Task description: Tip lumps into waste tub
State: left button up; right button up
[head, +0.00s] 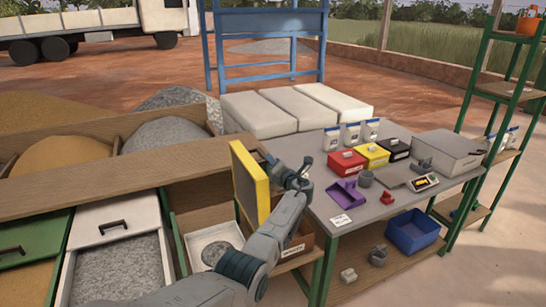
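A yellow-framed sieve (247,183) stands steeply on edge, nearly upright, above the gap between the drawers and the table. My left gripper (270,163) is at its right side and appears shut on it; the fingers are small and partly hidden. A brown tub (299,247) with a white label sits below and right of the sieve, partly hidden by my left arm; its label is too small to read. A white tray (200,238) with grey material sits below the sieve. I see no lumps clearly. My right gripper is out of view.
The grey table (350,215) holds red, yellow and black boxes, a purple scoop (346,193), a scale (424,182) and a grey press. A blue bin (412,231) is on the lower shelf. Open drawers (115,218) and wooden bays of sand and gravel lie left.

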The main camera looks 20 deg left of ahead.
pick_arm(q)
jog(key=p+v, duration=0.3)
jog(key=v, duration=0.4)
dwell(0.5)
jog(key=shift+a+p, duration=0.1)
jog(key=shift+p, duration=0.2)
jog(key=b+v, duration=0.3)
jog(key=v, duration=0.7)
jog(key=shift+s+d, duration=0.25)
jog(key=shift+d, duration=0.05)
jog(key=shift+f, duration=0.15)
dwell(0.7)
